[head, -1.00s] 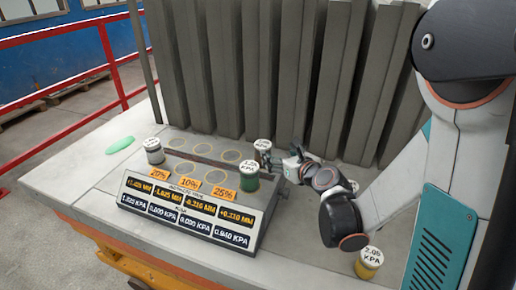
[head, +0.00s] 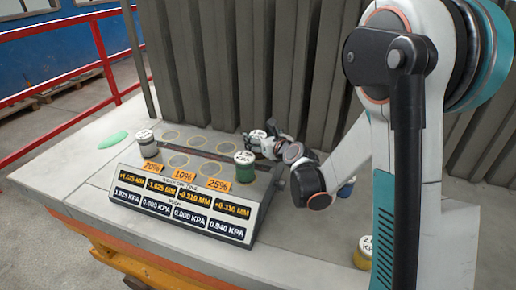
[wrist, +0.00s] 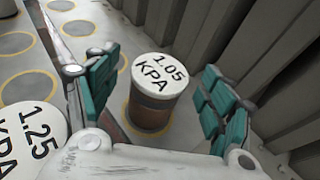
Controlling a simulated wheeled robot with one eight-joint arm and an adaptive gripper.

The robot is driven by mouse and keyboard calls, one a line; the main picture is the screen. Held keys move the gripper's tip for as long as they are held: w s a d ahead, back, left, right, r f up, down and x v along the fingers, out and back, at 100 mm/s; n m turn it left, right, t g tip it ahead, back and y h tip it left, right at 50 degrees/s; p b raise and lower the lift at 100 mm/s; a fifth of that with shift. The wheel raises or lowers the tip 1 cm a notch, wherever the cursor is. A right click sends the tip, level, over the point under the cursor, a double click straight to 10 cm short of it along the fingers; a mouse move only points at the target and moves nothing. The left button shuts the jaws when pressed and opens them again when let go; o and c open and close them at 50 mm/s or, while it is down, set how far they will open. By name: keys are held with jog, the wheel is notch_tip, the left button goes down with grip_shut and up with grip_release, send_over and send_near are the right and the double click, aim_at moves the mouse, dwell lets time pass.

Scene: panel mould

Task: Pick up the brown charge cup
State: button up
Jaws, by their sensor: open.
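The brown charge cup (wrist: 152,115) stands upright in the wrist view, with a white lid marked 1.05 KPA. It is between the two teal-padded fingers of my gripper (wrist: 157,88), which are spread with visible gaps on both sides. In the head view my gripper (head: 264,143) is at the back right corner of the display stand, and the cup's white lid (head: 257,134) shows there. The cup's body is mostly hidden in that view by the gripper and the green cup.
A green cup (head: 244,172), lid marked 1.25 KPA, stands close by; its lid (wrist: 22,140) fills the wrist view's lower left. A grey cup (head: 147,146) stands left, a yellow cup (head: 363,257) front right. Grey ribbed panels (head: 235,70) rise close behind.

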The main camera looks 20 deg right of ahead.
jog(key=shift+x, duration=1.2)
jog(key=shift+s, duration=0.1)
jog(key=c, duration=1.5)
jog(key=shift+o, duration=0.2)
jog(key=shift+r, duration=0.1)
